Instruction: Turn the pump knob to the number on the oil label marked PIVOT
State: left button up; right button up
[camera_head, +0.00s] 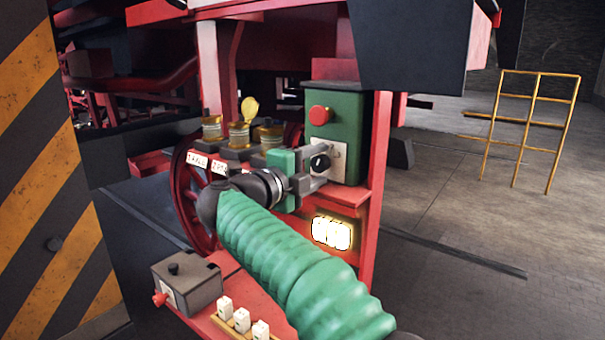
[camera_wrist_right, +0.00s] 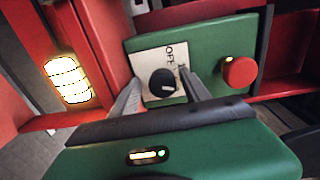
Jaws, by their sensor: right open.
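The pump box (camera_head: 347,135) is green, with a black knob (camera_head: 319,163) on a white dial plate. In the right wrist view the knob (camera_wrist_right: 163,84) is seen face-on, with OFF on the plate (camera_wrist_right: 150,62). My right gripper (camera_head: 307,176) is open, its fingers reaching toward the knob; in the wrist view they (camera_wrist_right: 162,96) lie on either side of it. I cannot tell whether they touch it. Oil pots with brass tops (camera_head: 240,133) stand left of the box. A white label (camera_head: 196,160) and another beside it (camera_head: 220,167) are too small to read surely. My left gripper is out of view.
A red button (camera_head: 320,115) sits above the knob. A lit lamp (camera_head: 332,232) is below the box. A grey switch box (camera_head: 187,283) and several white blocks (camera_head: 242,318) are at the lower left. A yellow railing (camera_head: 524,125) stands on clear floor at right.

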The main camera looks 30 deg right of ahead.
jog(key=b+v, duration=0.2)
jog(key=v, duration=1.4)
jog(key=shift+a+b, duration=0.3)
jog(key=shift+a, duration=0.05)
jog(key=shift+d, duration=0.1)
